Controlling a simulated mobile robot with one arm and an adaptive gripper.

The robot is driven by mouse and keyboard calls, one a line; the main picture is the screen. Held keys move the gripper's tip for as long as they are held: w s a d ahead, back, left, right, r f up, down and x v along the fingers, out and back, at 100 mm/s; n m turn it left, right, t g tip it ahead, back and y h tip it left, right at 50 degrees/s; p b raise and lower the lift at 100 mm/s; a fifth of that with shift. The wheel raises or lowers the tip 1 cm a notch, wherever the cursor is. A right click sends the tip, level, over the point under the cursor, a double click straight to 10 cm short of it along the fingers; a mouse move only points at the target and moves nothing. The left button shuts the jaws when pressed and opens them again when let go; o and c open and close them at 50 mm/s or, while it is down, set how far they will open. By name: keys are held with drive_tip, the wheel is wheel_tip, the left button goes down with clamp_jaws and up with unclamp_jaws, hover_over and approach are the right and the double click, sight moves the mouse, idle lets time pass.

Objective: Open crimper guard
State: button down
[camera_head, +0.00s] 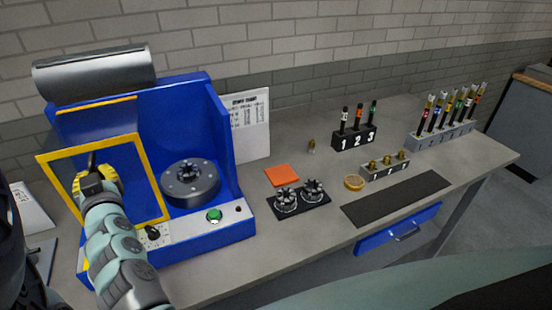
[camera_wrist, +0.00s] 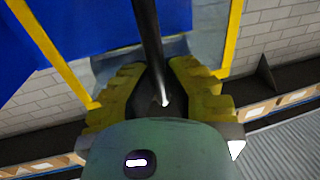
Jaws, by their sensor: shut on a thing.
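The crimper is a blue housing (camera_head: 222,150) at the left of the bench. A round dark grey crimping head (camera_head: 190,185) sits inside it. The guard is a yellow-edged frame (camera_head: 158,190) across the left front of the housing; its lower left part is hidden behind my arm. My gripper (camera_head: 95,180), with yellow ribbed fingers, is at the guard's left half and shut on the dark guard handle (camera_head: 92,160). In the wrist view the black handle bar (camera_wrist: 149,45) runs between the fingers (camera_wrist: 160,95), with yellow frame bars (camera_wrist: 232,40) on both sides.
A green button (camera_head: 214,215) and a black knob (camera_head: 153,233) are on the housing's front. A silver cylinder (camera_head: 95,72) lies on top. To the right are an orange square (camera_head: 282,175), a black tray with two dies (camera_head: 300,198), numbered racks (camera_head: 354,138) and a dark mat (camera_head: 396,198).

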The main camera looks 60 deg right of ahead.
drive_tip(key=shift+w+a+b, duration=0.3)
drive_tip(key=shift+w+a, duration=0.15)
drive_tip(key=shift+a, duration=0.3)
drive_tip(key=c, duration=1)
unclamp_jaws()
drive_tip(key=shift+s, duration=0.1)
drive_tip(key=v, duration=0.7)
drive_tip(key=shift+s, duration=0.2)
